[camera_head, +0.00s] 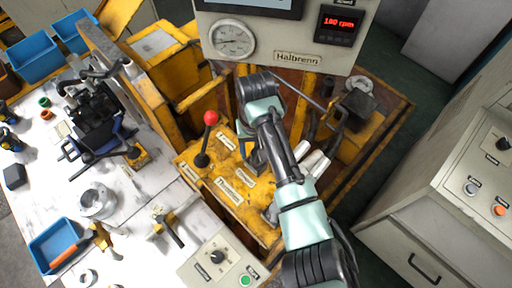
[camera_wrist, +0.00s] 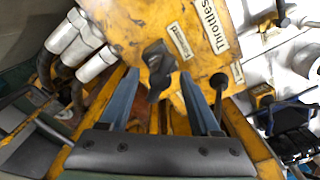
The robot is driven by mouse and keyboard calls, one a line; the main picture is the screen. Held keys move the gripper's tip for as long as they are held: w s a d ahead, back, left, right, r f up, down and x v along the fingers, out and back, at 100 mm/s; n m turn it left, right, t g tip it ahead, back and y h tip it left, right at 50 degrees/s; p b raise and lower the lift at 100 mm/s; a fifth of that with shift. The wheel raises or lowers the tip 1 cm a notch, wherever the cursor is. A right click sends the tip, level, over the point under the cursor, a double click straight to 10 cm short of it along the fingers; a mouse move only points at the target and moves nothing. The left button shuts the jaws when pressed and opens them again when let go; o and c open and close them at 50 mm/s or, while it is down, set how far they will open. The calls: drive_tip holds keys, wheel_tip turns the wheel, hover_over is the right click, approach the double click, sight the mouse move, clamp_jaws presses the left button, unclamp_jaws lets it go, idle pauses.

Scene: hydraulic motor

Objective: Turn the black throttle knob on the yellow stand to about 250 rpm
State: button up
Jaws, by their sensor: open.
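The black throttle knob (camera_wrist: 158,66) is on the yellow stand (camera_wrist: 120,22) in the wrist view. My gripper (camera_wrist: 160,76) is open, its two blue fingers on either side of the knob with a visible gap each side. In the head view the yellow stand (camera_head: 232,205) carries a "Throttle" label, and my arm hides the knob. My gripper (camera_head: 254,162) points down at the stand's right part. The red digital display (camera_head: 340,23) reads about 180 rpm; its digits are small.
A red-topped lever (camera_head: 209,119) rises from the stand left of my gripper. White cylinders (camera_head: 314,164) sit close on the right. The gauge panel (camera_head: 278,50) stands behind.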

clamp_jaws()
drive_tip(key=shift+n, duration=0.3)
drive_tip(key=n+p, duration=0.1)
drive_tip(key=n, duration=0.2)
drive_tip(key=shift+r+p, duration=0.1)
drive_tip(key=shift+p, duration=0.25)
drive_tip(key=shift+n+p, duration=0.5)
drive_tip(key=shift+n, duration=1.6)
unclamp_jaws()
